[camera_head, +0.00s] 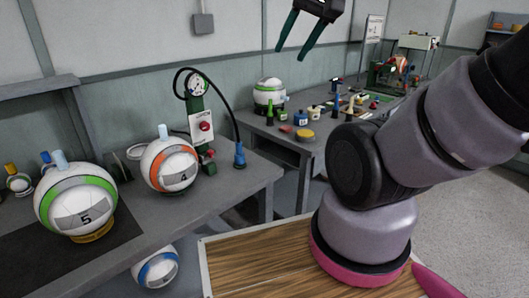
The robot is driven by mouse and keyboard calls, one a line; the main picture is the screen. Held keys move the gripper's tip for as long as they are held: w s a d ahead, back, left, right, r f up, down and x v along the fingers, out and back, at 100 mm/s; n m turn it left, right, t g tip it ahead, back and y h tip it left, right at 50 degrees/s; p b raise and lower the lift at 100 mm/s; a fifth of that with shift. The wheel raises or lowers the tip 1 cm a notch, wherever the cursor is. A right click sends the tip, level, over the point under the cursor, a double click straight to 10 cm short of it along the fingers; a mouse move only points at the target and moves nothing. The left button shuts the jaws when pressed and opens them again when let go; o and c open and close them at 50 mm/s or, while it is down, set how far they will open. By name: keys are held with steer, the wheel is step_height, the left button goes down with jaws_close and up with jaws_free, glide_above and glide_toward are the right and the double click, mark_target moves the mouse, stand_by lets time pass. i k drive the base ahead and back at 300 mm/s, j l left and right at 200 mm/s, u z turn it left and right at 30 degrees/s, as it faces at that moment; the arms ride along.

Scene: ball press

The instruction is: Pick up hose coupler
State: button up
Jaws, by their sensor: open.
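The hose coupler (239,155) is a blue cylinder at the lower end of a black hose (229,96). It hangs or stands at the right edge of the near bench; whether it touches the bench top is hard to tell. The hose loops up to a pump stand with a round gauge (197,85). My gripper (290,53) is at the top of the view, up and to the right of the coupler. Its two dark green fingers are spread apart, empty and pointing down.
The near grey bench (232,184) carries an orange-striped ball (169,168) marked 4 and a green-striped ball (78,202) marked 5. A blue-striped ball (157,268) is below. The far bench (289,143) holds another ball (268,94) and several small bottles and tools.

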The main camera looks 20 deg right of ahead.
mark_target(239, 155)
steer(key=u, duration=1.3)
steer(key=z, duration=1.35)
steer(key=i+j+z, duration=0.2)
steer(key=i+j, duration=0.3)
steer(key=i, duration=0.05)
